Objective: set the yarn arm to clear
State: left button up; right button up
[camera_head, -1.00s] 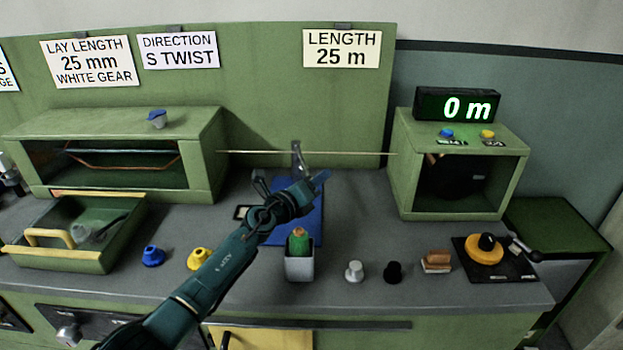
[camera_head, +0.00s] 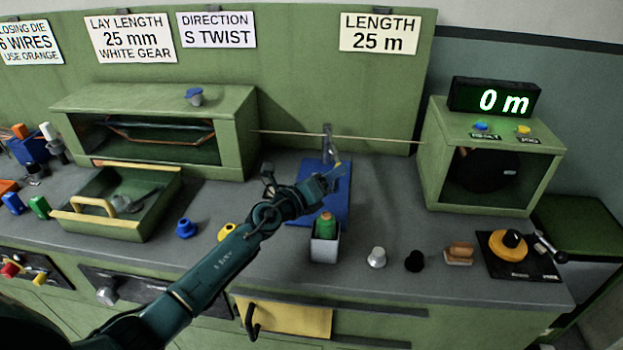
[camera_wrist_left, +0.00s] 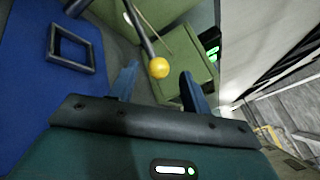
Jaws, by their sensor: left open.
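The yarn arm appears to be the thin metal lever with a yellow ball knob (camera_wrist_left: 158,67) in the left wrist view. In the head view only a small yellow spot (camera_head: 338,164) shows near the gripper, below a grey upright post (camera_head: 328,143) on the blue plate (camera_head: 341,208). My left gripper (camera_head: 326,178) is open, above the blue plate. In the wrist view the knob lies between my left gripper's fingertips (camera_wrist_left: 159,72); I cannot tell whether they touch it. The lever's base and any clear mark are hidden. My right gripper is not in view.
A green spool in a grey cup (camera_head: 325,246) stands just in front of the blue plate. A taut wire (camera_head: 385,139) runs from the left green housing (camera_head: 160,92) to the right one (camera_head: 430,160). A green drawer tray (camera_head: 150,215) and several coloured knobs lie around.

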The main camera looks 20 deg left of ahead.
pick_arm(q)
jog(key=v, duration=0.7)
jog(key=shift+p, duration=0.4)
